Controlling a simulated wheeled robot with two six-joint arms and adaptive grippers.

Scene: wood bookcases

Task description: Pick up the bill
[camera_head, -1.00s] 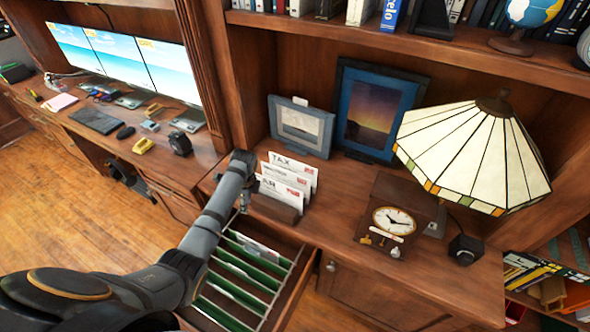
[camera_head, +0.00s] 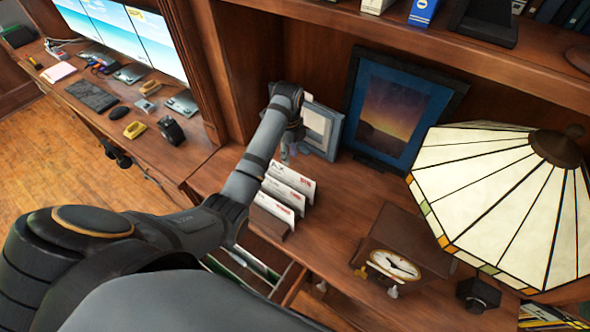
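Several white envelopes stand upright in a wooden letter holder (camera_head: 268,223) on the desk. The front envelope (camera_head: 274,208) has red marks, but its print is too blurred to read, so I cannot tell which one is the bill. My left arm reaches over from the left. My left gripper (camera_head: 291,148) is small in view, just behind the back envelope (camera_head: 290,179) and in front of a small framed picture. It seems apart from the envelopes. My forearm hides its left side and I cannot make out its fingers' opening. My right gripper is not in view.
A small grey frame (camera_head: 322,130) and a large blue frame (camera_head: 400,115) lean at the back. A clock (camera_head: 393,264) and a stained-glass lamp (camera_head: 500,205) stand to the right. An open drawer with files (camera_head: 255,264) sticks out below. Desk between holder and clock is clear.

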